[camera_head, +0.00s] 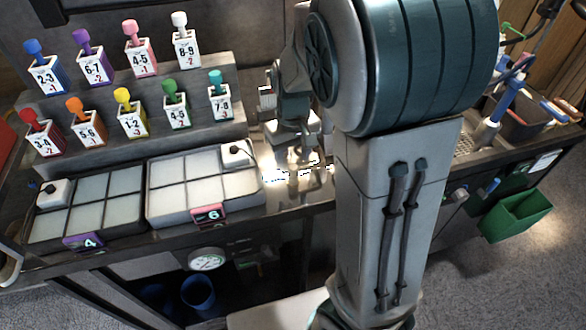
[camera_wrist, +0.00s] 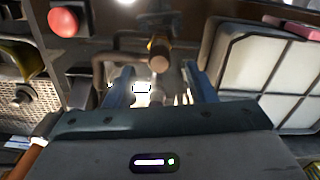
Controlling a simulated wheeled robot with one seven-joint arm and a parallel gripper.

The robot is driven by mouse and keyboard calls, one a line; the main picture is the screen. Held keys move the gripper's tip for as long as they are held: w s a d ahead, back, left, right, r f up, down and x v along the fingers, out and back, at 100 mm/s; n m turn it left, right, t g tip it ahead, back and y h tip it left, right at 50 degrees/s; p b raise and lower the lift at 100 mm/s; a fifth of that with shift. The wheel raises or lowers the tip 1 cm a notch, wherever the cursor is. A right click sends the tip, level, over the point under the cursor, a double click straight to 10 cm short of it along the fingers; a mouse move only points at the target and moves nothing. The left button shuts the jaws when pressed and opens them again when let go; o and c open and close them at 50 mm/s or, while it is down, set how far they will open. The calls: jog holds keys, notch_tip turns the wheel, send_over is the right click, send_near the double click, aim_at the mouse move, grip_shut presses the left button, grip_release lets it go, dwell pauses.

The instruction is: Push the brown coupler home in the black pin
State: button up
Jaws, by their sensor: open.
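In the wrist view a short brown cylinder, which looks like the brown coupler (camera_wrist: 159,62), points toward the camera beyond my fingers. Behind it is a dark fitting (camera_wrist: 157,22), possibly the black pin. The coupler appears to be in line with this fitting, but how deep it sits cannot be told. My gripper (camera_wrist: 160,80) is open, with one blue finger to each side of the coupler's line and nothing clearly held. In the head view my gripper (camera_head: 297,160) is low over the bright counter patch, and my arm hides much of that area. The coupler cannot be made out there.
Two pale divided trays (camera_head: 105,190) (camera_head: 165,205) lie left of my gripper, with numbered bottles on steps behind. In the wrist view a pale tray (camera_wrist: 290,75) is close on the right and a red knob (camera_wrist: 63,22) at upper left. A green bin (camera_head: 515,215) hangs right.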

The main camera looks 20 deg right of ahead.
aim_at(293, 166)
notch_tip(293, 166, down, 6)
jog(key=shift+f, duration=0.1)
dwell(0.4)
jog(key=c, duration=1)
